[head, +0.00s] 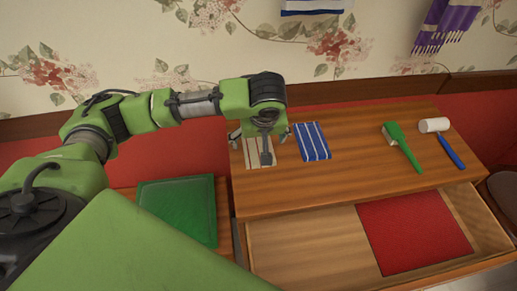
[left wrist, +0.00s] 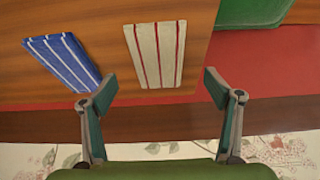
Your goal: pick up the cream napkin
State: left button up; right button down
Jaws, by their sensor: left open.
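The cream napkin (head: 253,156) lies flat at the left end of the wooden table top, partly hidden by my left gripper. In the left wrist view the cream napkin (left wrist: 140,50) shows red stripes and lies ahead, between the lines of the two fingers. My left gripper (head: 260,139) is above the napkin, open and empty; its spread fingers also show in the left wrist view (left wrist: 159,82). My right gripper is not in view.
A blue striped napkin (head: 312,142) lies just right of the cream one. A green-handled brush (head: 403,149) and a blue-handled mallet (head: 448,148) lie farther right. Below, an open drawer (head: 315,240) holds a red mat (head: 413,231). A green board (head: 178,208) lies lower left.

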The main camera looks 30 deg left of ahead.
aim_at(258, 148)
pick_arm(q)
jog(key=shift+x, duration=1.05)
jog(key=x, duration=0.3)
jog(key=shift+w+f, duration=0.1)
jog(key=shift+f, duration=0.3)
jog(key=c, duration=1.3)
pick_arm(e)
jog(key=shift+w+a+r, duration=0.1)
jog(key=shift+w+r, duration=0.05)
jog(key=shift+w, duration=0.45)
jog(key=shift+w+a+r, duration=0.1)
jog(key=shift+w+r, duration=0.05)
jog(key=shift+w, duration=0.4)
